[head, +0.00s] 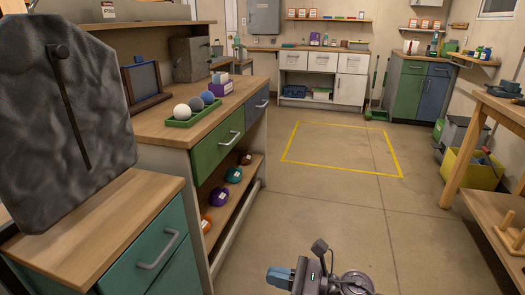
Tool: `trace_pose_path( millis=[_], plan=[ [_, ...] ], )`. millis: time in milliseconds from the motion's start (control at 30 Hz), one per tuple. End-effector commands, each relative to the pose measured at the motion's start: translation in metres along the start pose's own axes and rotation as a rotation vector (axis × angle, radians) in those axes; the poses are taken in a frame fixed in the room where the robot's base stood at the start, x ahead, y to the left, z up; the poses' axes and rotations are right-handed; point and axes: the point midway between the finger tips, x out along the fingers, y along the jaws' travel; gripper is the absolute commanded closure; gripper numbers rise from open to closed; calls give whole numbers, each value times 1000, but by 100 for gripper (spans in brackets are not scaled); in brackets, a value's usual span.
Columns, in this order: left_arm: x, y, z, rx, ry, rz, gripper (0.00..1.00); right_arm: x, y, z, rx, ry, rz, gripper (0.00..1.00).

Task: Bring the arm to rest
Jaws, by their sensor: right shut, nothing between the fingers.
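My right gripper (280,279) shows at the bottom middle of the head view, low over the floor. Its blue-grey fingers are shut with nothing between them. Part of my right arm shows beside it at the bottom edge. The gripper is apart from the counters and touches nothing that I can see. My left gripper is not in the head view.
A wooden counter (160,122) with a green tray (184,121) of balls stands left. A dark grey slab (35,120) fills the near left. A wooden workbench (495,108) stands right. The floor inside the yellow outline (340,147) is clear.

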Motion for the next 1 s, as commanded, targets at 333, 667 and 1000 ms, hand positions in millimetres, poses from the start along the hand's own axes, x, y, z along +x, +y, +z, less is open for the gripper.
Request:
trace_pose_path(
  millis=[333,667,1000],
  plan=[
    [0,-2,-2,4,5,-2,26,-49,2,-18,177,1,-92,100],
    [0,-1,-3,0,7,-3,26,-107,42,-40,704,-157,-292,100],
    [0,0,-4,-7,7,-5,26,-199,103,-68,1432,-408,-587,100]
  ],
)
